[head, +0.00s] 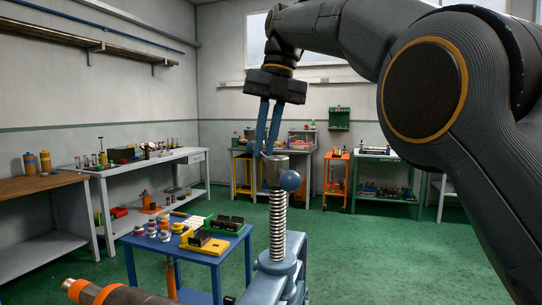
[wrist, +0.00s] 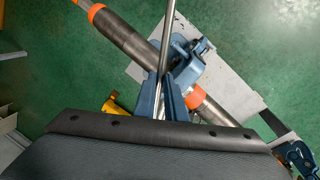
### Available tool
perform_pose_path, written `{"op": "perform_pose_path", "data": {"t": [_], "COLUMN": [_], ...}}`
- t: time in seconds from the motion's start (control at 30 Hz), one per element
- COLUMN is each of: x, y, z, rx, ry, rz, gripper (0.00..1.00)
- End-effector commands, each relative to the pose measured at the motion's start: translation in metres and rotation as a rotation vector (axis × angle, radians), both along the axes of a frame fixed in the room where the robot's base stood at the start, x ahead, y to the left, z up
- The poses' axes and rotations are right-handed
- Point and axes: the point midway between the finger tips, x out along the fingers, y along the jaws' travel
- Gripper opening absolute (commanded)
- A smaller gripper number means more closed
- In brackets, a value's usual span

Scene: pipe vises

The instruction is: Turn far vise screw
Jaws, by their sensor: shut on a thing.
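A blue pipe vise (head: 278,268) stands in the foreground of the head view, with an upright threaded screw (head: 278,225). A silver cylindrical head tops the screw (head: 278,172), and a blue ball (head: 290,181) ends its crossbar on the near side. My gripper (head: 263,153) points down at the screw's head with its blue fingers shut on the silver handle bar. In the wrist view, the bar (wrist: 169,38) runs up between the fingers (wrist: 162,88). The fingers partly hide the bar and the vise below.
A pipe with orange bands (wrist: 128,45) crosses under my fingers in the wrist view. Another blue vise part (wrist: 295,158) shows at lower right. A blue table (head: 185,250) with fittings stands left of the vise. Benches line the walls. Green floor is open beyond.

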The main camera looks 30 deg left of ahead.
Motion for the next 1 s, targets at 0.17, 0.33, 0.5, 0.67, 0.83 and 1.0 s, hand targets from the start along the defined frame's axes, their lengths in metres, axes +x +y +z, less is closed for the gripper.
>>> {"op": "perform_pose_path", "data": {"t": [0.17,0.33,0.5,0.67,0.83,1.0], "x": [-0.003,-0.0047,-0.0057,-0.0065,-0.0067,-0.0067], "y": [0.0048,0.0066,0.0069,0.0065,0.0063,0.0061], "z": [-0.0084,-0.0069,-0.0058,-0.0054,-0.0051,-0.0051], "rx": [-0.01,-0.009,-0.01,-0.009,-0.008,-0.009], "ry": [0.01,0.009,0.009,0.009,0.009,0.009], "rz": [0.026,0.043,0.053,0.055,0.056,0.055], "gripper": [0.0,0.0,0.0,0.0,0.0,0.0]}}
